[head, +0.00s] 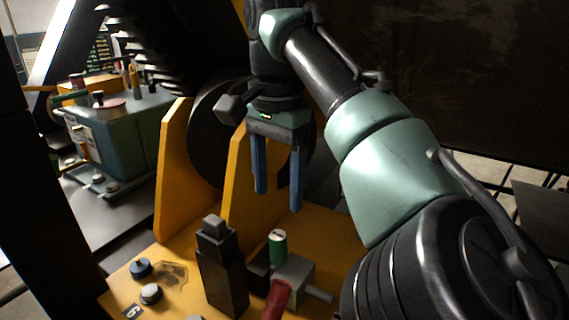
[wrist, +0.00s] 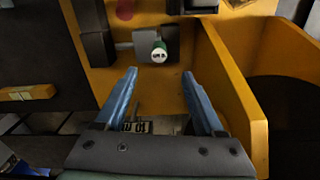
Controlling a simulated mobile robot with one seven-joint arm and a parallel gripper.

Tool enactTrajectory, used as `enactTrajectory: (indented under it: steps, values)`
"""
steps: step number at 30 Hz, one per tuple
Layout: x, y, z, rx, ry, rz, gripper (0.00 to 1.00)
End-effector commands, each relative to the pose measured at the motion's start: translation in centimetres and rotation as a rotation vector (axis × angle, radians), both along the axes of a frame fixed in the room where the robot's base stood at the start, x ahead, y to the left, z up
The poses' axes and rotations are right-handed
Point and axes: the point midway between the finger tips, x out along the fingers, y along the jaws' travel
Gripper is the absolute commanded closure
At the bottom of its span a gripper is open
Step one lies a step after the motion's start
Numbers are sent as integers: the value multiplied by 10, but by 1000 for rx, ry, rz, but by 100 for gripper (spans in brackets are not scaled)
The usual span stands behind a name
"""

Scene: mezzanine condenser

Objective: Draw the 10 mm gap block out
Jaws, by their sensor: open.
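A green cylinder with a pale marked top (head: 278,248) stands upright between a dark block and a grey block (head: 295,272) on the yellow base. Its marking is too small to read, so I cannot confirm it is the 10 mm gap block's handle. My gripper (head: 278,200) hangs above it, with blue fingers apart and nothing between them. In the wrist view the green cylinder (wrist: 159,52) shows its round top just beyond the fingertips of my gripper (wrist: 159,73). What lies beneath the cylinder is hidden.
A tall dark post (head: 222,275) stands left of the green cylinder, and a red handle (head: 277,300) is in front of it. Yellow upright plates (head: 240,185) rise behind. Blue (head: 140,267) and grey (head: 151,293) knobs sit at the left of the yellow base.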

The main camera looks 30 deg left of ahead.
Motion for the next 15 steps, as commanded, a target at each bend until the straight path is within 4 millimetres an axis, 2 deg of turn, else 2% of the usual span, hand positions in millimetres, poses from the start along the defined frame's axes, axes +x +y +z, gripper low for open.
enactTrajectory:
  steps: [5,15]
  values:
    - [0,0,-15,0,5,1,29]
    - [-1,0,-76,1,5,1,29]
